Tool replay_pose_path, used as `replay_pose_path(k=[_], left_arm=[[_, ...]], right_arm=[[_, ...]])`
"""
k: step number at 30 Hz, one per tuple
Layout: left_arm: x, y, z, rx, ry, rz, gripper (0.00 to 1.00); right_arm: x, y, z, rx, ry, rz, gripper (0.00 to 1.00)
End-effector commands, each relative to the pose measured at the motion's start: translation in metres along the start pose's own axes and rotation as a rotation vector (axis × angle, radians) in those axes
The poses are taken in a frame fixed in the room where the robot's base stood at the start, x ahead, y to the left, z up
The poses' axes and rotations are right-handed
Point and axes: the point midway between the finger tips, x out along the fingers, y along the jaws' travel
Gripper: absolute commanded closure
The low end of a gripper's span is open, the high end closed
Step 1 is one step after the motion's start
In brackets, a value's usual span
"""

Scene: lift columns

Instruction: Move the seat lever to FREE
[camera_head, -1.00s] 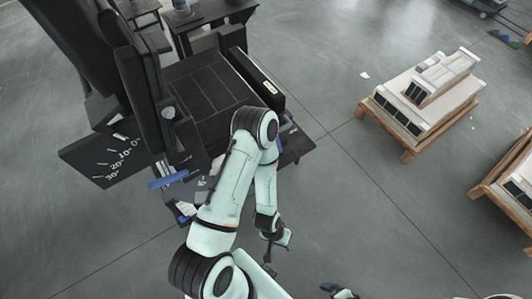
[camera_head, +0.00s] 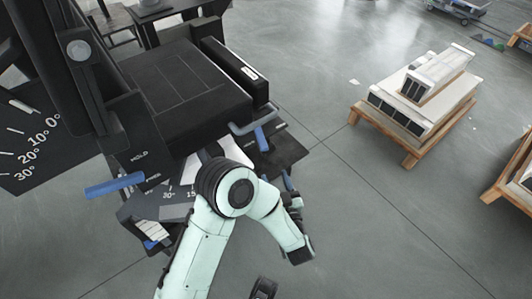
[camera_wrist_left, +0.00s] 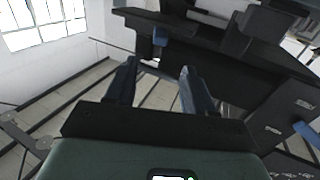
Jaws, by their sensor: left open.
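The black seat (camera_head: 185,85) stands at the upper left in the head view. A blue lever (camera_head: 115,186) sticks out from its side, near the labels HOLD (camera_head: 139,156) and FREE (camera_head: 153,178). Its grip end points left; I cannot tell its exact setting. In the left wrist view a blue lever (camera_wrist_left: 307,132) shows at the right edge. My left gripper (camera_head: 291,185) is to the right of the seat side, well apart from that lever. Its two fingers (camera_wrist_left: 158,84) are spread, with nothing between them. My right gripper is not clearly seen.
A second blue handle (camera_head: 262,139) is at the seat's front edge; a blue part (camera_wrist_left: 160,36) shows ahead in the wrist view. An angle scale (camera_head: 30,145) is at left. A pallet with white blocks (camera_head: 415,95) stands at right. Open floor (camera_head: 400,230) lies between.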

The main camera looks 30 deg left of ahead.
Motion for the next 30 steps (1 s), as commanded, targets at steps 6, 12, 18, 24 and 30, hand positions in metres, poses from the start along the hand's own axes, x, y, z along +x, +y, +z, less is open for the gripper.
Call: replay_pose_path(k=[6,12,18,24,30], left_arm=[[0.045,-0.002,0.0,-0.001,0.003,-0.004,0.47],[0.086,-0.001,0.001,0.0,0.0,-0.002,0.47],[0.113,-0.001,0.001,0.0,-0.001,0.0,0.47],[0.121,0.0,0.0,0.0,-0.001,0.003,0.47],[0.122,0.0,0.0,0.001,-0.001,0.003,0.47]], right_arm=[[0.008,0.005,-0.003,0.005,0.009,0.007,0.0],[0.017,0.016,0.011,0.015,-0.035,0.026,0.0],[0.023,0.024,0.021,0.023,-0.066,0.04,0.0],[0.024,0.026,0.025,0.026,-0.078,0.044,0.0],[0.024,0.026,0.025,0.026,-0.078,0.045,0.0]])
